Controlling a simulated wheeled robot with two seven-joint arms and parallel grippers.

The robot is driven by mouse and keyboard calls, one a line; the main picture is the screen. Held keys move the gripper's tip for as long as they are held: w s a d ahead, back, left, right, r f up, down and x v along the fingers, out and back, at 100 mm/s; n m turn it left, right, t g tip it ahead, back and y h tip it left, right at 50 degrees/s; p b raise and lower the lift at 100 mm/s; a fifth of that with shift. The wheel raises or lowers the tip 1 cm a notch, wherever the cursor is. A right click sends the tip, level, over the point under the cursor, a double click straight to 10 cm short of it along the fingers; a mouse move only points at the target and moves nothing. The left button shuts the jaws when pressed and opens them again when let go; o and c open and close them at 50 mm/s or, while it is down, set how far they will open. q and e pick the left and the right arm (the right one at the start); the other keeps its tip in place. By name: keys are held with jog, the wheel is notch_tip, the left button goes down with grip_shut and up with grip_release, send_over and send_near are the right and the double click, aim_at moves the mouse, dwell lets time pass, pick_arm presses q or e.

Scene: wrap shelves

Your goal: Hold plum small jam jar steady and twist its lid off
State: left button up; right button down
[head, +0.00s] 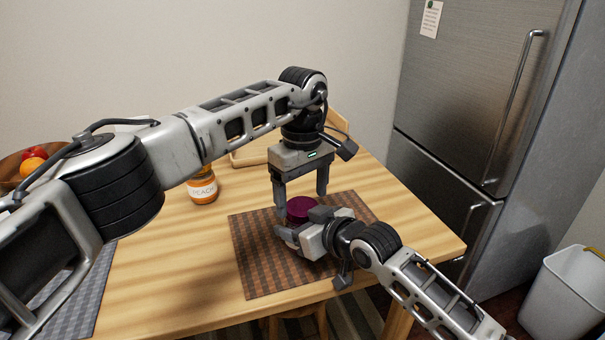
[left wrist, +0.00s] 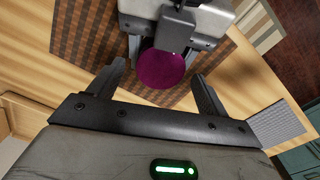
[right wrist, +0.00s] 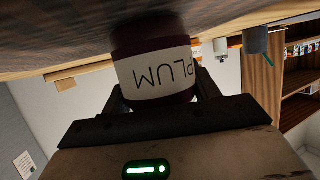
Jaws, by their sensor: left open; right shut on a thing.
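The plum jam jar stands on the brown checked mat (head: 262,270); its purple lid (head: 301,208) shows in the head view and from above in the left wrist view (left wrist: 163,69). The right wrist view shows the jar's white PLUM label (right wrist: 157,75). My right gripper (head: 283,236) is shut on the jar's body from the side. My left gripper (head: 301,203) points down above the jar, open, with a finger on each side of the lid and apart from it. The jar's body is mostly hidden by my right gripper in the head view.
An orange PEACH jar (head: 203,188) stands on the wooden table (head: 180,262) behind the mat. A fruit bowl (head: 12,166) is at the far left, and a wooden tray (head: 245,158) is at the back. A fridge (head: 470,90) stands to the right.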

pick_arm(q)
jog(key=shift+f, duration=0.8)
jog(key=c, duration=1)
jog(key=n, duration=0.6)
jog(key=shift+r+n, duration=0.1)
jog(key=shift+n, duration=0.2)
pick_arm(e)
jog(key=shift+a, duration=0.1)
pick_arm(q)
jog(key=o, duration=1.1)
jog(key=shift+c, duration=0.2)
